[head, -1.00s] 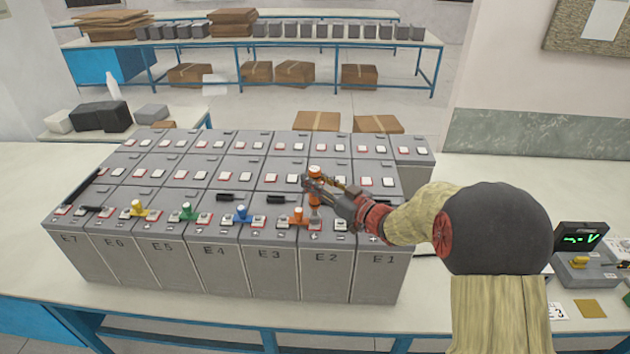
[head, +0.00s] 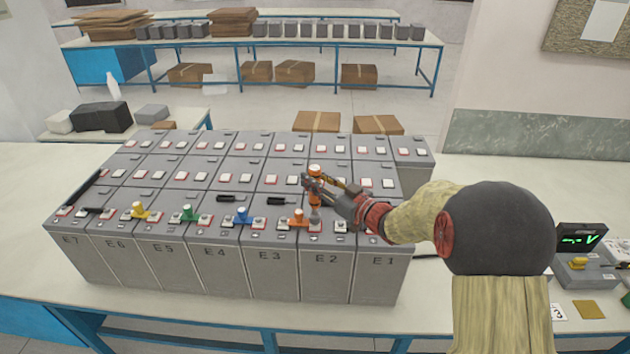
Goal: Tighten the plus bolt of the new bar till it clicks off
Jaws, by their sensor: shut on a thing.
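My gripper (head: 313,187) is shut on an upright tool with an orange handle (head: 315,172). The tool stands over the front of the battery row, near the E3 and E2 blocks. Its grey lower end (head: 315,214) points down at the terminal at the right end of the orange bar (head: 298,219). The bolt itself is too small and too covered by the tool to see; I cannot tell whether the tip is seated on it. The bar lies between the E3 and E2 (head: 326,259) front terminals.
Yellow (head: 139,211), green (head: 188,213) and blue (head: 242,215) bars join other front terminals. Black pieces lie on the block tops. A meter with a green display (head: 581,240) stands at the right. My arm crosses above E1 (head: 382,262).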

